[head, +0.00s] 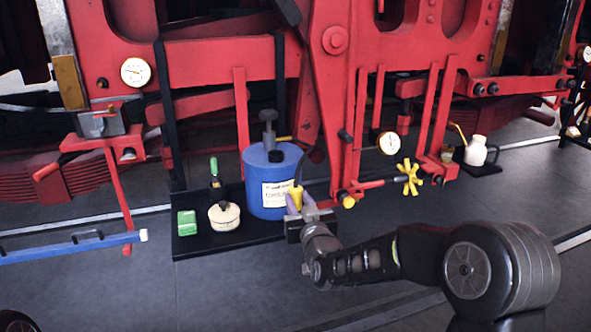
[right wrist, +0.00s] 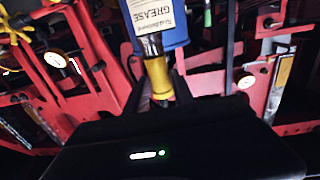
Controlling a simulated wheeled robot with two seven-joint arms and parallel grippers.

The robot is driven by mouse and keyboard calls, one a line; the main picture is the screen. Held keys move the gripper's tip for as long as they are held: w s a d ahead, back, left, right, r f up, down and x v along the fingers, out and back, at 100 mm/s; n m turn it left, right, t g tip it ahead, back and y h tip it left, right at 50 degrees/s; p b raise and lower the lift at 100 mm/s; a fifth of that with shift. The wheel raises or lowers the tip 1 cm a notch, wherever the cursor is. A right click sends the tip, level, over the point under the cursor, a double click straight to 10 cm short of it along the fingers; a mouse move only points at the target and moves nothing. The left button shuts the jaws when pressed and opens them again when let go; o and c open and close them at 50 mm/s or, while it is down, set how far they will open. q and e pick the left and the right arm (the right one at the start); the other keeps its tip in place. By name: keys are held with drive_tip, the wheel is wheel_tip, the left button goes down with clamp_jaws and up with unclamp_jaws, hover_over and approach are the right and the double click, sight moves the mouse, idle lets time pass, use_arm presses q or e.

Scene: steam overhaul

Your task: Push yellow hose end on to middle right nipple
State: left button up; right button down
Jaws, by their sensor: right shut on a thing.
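My right gripper (head: 298,208) is shut on the yellow hose end (head: 296,194) and holds it upright, just in front of the blue grease drum (head: 256,190). A black hose (head: 314,155) arches near the top of the hose end. In the right wrist view the yellow hose end (right wrist: 158,80) sits between the two fingers, with a metal collar (right wrist: 151,46) by the grease label. I cannot pick out the middle right nipple for certain. A yellow round fitting (head: 348,201) sits low on the red frame, right of the gripper. My left gripper is not in view.
A yellow handwheel (head: 409,179) and a gauge (head: 389,143) are at right. A blue bar (head: 65,248) lies at left. Red linkage fills the back.

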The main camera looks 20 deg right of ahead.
drive_tip(key=s+f, duration=0.9)
drive_tip(key=f, duration=0.3)
drive_tip(key=shift+s+f, duration=0.2)
drive_tip(key=shift+f, duration=0.1)
drive_tip(key=shift+a, duration=0.1)
